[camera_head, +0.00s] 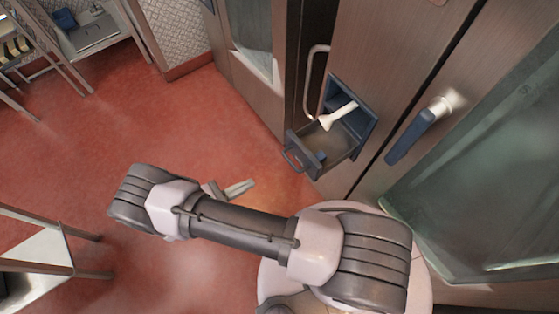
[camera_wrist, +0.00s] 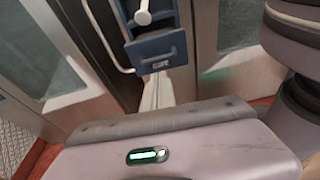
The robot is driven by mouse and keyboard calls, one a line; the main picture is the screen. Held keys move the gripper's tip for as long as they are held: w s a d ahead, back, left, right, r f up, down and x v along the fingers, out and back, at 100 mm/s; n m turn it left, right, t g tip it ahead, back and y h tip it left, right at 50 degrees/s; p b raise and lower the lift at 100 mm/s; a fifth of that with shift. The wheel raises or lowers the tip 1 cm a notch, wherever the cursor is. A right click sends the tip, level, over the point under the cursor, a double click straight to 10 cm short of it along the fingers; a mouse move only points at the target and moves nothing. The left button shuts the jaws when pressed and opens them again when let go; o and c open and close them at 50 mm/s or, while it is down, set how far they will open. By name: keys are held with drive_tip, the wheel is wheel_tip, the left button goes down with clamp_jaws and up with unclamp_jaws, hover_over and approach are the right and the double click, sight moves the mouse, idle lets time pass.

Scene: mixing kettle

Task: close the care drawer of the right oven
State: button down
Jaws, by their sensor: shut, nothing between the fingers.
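The care drawer (camera_head: 306,158) stands pulled out of the oven front in the head view, with its blue front and handle facing left. In the wrist view its front (camera_wrist: 158,50) shows a handle and the word "care". A white tubular part (camera_head: 339,115) sticks out above the open drawer from the blue-framed opening; it also shows in the wrist view (camera_wrist: 142,16). My gripper (camera_head: 248,185) is shut and empty, to the left of and apart from the drawer front in the head view. Its fingers (camera_wrist: 157,92) point towards the drawer in the wrist view.
A large blue-handled oven door (camera_head: 480,180) with a glass pane is on the right. A curved light metal handle (camera_head: 310,80) stands just behind the drawer. Red floor (camera_head: 170,110) is clear to the left. A metal table (camera_head: 40,255) stands at lower left.

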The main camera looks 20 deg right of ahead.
drive_tip(key=b+x, duration=0.2)
drive_tip(key=x, duration=1.2)
drive_tip(key=shift+f+n+t+b, duration=0.3)
drive_tip(key=shift+f+b, duration=0.05)
drive_tip(key=shift+f, duration=0.05)
drive_tip(key=shift+w+d, duration=0.1)
drive_tip(key=shift+d, duration=0.1)
